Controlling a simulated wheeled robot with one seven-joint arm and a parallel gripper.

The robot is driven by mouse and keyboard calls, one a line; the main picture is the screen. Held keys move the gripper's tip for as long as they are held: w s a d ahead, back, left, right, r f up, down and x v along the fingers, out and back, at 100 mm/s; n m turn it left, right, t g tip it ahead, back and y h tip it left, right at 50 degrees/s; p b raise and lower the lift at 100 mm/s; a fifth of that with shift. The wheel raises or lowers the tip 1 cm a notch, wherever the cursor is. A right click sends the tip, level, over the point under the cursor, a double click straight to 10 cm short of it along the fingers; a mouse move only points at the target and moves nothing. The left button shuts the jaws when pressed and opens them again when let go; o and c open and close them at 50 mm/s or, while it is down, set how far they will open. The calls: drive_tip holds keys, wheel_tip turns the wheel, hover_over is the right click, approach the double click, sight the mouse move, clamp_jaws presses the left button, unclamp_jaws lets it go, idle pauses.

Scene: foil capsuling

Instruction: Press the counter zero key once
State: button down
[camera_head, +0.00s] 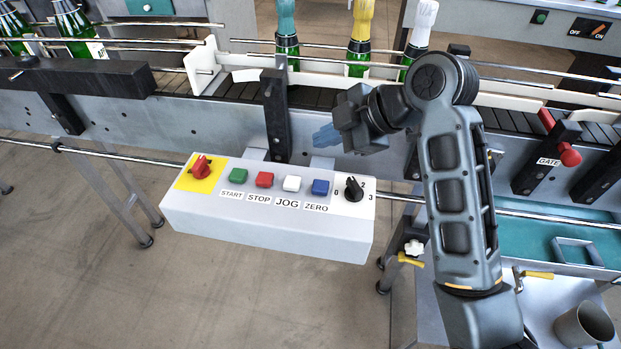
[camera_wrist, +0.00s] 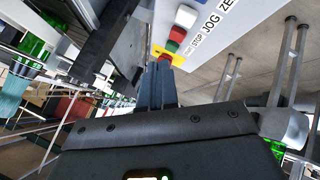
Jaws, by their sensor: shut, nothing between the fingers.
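The blue ZERO key (camera_head: 320,187) sits on top of the grey control box (camera_head: 270,235), between the white JOG key (camera_head: 291,183) and the black rotary knob (camera_head: 354,189). My gripper (camera_head: 322,136) is above and behind the box, apart from the keys, with its fingers pointing left. In the wrist view my gripper (camera_wrist: 157,75) shows its two fingers together and empty. The white key (camera_wrist: 186,16) shows there too, beyond the fingertips. The blue key is not seen in the wrist view.
The red STOP key (camera_head: 264,180), green START key (camera_head: 239,175) and red switch on yellow (camera_head: 200,167) share the box. A black upright bracket (camera_head: 275,115) stands behind it, left of my gripper. Bottles (camera_head: 359,40) stand on the conveyor. A red-knobbed GATE lever (camera_head: 569,154) is at right.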

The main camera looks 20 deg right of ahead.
drive_tip(key=shift+f, duration=0.1)
drive_tip(key=b, duration=0.7)
hover_over(324, 187)
wheel_tip(324, 187, down, 8)
drive_tip(key=shift+r, duration=0.1)
drive_tip(key=shift+f, duration=0.45)
drive_tip(key=shift+f, duration=0.1)
idle(1.4)
drive_tip(key=shift+f, duration=0.3)
drive_tip(key=shift+f+b, duration=0.55)
idle(0.7)
idle(0.3)
drive_tip(key=shift+r+p, duration=0.85)
drive_tip(key=shift+r, duration=0.15)
